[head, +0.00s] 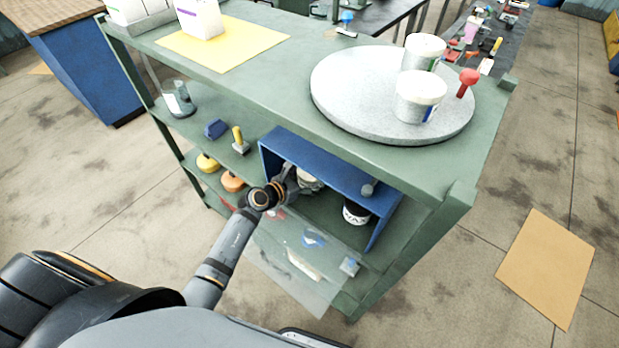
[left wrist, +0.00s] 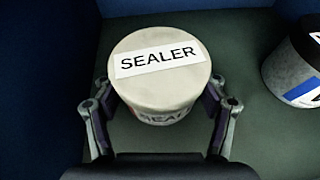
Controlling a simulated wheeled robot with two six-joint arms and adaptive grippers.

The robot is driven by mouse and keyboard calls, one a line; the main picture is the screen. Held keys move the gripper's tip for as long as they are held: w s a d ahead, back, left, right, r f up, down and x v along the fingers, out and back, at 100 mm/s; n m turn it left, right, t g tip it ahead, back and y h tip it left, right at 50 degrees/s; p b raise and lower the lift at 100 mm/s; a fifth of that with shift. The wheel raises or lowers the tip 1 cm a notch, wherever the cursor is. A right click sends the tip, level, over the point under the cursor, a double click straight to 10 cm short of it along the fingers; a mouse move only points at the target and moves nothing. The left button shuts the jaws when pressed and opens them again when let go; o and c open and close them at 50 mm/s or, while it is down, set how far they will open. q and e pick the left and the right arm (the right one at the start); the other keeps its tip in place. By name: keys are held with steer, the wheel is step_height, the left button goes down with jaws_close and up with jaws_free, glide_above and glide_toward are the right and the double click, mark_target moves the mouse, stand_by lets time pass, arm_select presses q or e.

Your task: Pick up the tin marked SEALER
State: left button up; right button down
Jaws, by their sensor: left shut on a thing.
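The tin marked SEALER (left wrist: 160,68) stands upright in the left wrist view, with a cream lid and a white label. My left gripper (left wrist: 160,115) is shut on its sides, one finger at each side. In the head view the tin (head: 309,180) shows only in part, inside the blue open-fronted box (head: 330,160) on the shelf, with my left gripper (head: 290,182) reaching in at it. My right gripper is not in view.
The box's walls and top edge enclose the gripper. A round grey turntable (head: 345,92) with white tubs is on the bench top above.

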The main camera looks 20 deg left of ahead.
arm_select(q)
step_height(320, 180, up, 3)
steer(key=shift+f, duration=0.2)
steer(key=s+a, duration=0.2)
steer(key=s, duration=0.2)
steer(key=s+a+b, duration=0.1)
steer(key=s+a, duration=0.2)
steer(key=s, duration=0.2)
steer(key=s+a+b, duration=0.1)
steer(key=s+a, duration=0.1)
steer(key=s, duration=0.3)
steer(key=shift+s+a+r, duration=0.1)
steer(key=shift+s+a, duration=0.05)
steer(key=shift+s, duration=0.1)
steer(key=shift+s+a+r+b, duration=0.1)
steer(key=shift+s+a+b, duration=0.3)
steer(key=shift+s, duration=0.4)
